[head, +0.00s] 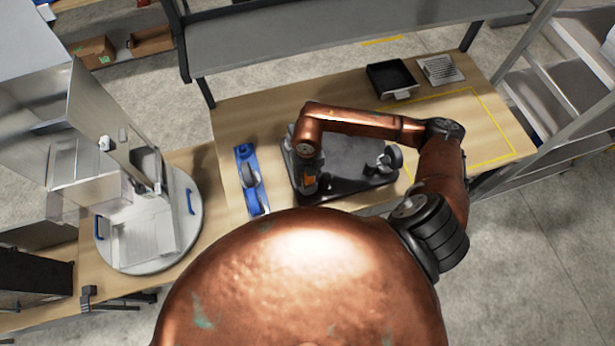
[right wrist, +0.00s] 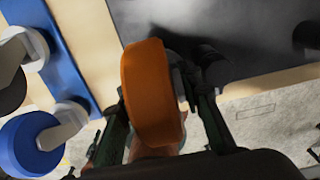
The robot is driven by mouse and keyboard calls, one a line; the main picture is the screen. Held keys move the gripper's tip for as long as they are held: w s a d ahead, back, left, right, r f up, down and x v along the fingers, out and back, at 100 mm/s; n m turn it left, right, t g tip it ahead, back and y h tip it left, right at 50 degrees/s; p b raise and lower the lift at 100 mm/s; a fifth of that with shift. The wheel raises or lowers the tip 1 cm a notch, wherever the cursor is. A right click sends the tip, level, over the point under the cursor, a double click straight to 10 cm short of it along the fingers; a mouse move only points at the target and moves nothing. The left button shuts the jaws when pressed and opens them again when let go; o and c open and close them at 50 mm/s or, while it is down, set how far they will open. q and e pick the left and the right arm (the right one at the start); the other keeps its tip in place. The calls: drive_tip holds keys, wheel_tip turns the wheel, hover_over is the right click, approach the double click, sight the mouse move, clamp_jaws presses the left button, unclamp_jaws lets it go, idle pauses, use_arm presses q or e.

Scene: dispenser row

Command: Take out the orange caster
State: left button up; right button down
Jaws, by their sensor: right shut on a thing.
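The orange caster (right wrist: 152,95) fills the middle of the right wrist view, with its broad orange tread facing the camera. A grey metal part shows beside its wheel. My right gripper (right wrist: 163,108) is shut on it, one dark finger on each side. In the head view a small patch of the orange caster (head: 310,185) shows below my right wrist, at the near left part of a dark board (head: 350,178). I cannot tell whether the caster touches the board. My left gripper is not in view.
A blue rack (head: 243,158) with casters stands left of the board; a blue-wheeled caster (right wrist: 32,145) shows there. Another dark caster (head: 391,158) is at the board's right. A black tray (head: 391,78) and grey slotted tray (head: 440,70) sit behind. A round turntable (head: 185,235) carries a clear-walled enclosure.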

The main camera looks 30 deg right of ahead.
drive_tip(key=shift+r, duration=0.3)
drive_tip(key=shift+r+p, duration=1.05)
drive_tip(key=shift+r, duration=0.7)
drive_tip(key=shift+r+p, duration=1.3)
drive_tip(key=shift+r, duration=1.2)
